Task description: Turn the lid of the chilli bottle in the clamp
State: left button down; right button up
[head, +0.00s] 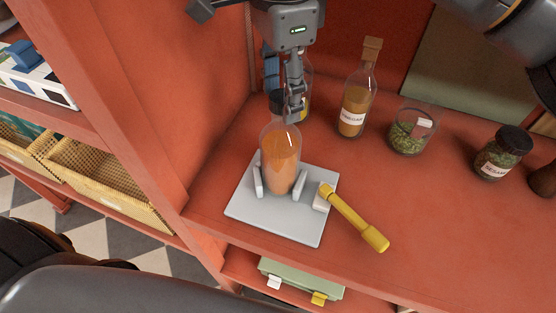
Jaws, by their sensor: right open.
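The chilli bottle (281,158), clear with orange-red contents, stands upright in the clamp (275,226). The clamp has a pale grey base plate, two grey jaws at either side of the bottle, and a yellow handle (356,219) pointing to the lower right. A dark lid (277,103) shows at the bottle's top, partly hidden by my right gripper. My right gripper (293,104) comes down from the top of the view, open, with its fingers at the lid. I cannot tell whether they touch it. My left gripper is not in view.
A red shelf wall (150,90) rises at left. The shelf right of the handle is clear.

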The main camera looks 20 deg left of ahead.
jog(key=m+b, duration=0.2)
jog(key=m, duration=0.4)
jog(key=shift+f, duration=0.15)
jog(key=m, duration=0.3)
jog(key=shift+b, duration=0.3)
jog(key=shift+c, duration=0.4)
grip_shut()
